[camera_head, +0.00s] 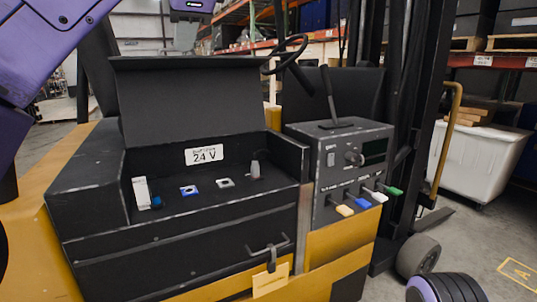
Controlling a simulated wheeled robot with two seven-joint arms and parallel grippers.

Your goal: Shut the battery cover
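The black battery cover (190,100) stands raised, hinged up at the back of the battery compartment (215,208) of a yellow and black forklift. The open compartment shows a "24 V" label (204,155) and several small fittings inside. My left gripper (182,48) is at the top, just above the cover's upper edge in the picture and seemingly behind it. Its fingertips are small and partly hidden, so I cannot tell whether it is open. My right gripper is not in view.
A control console (340,165) with coloured levers stands right of the compartment. A steering wheel (285,55) rises behind the cover's right side. A yellow tag (270,281) hangs at the front latch (270,250). A white bin (480,160) stands at the far right.

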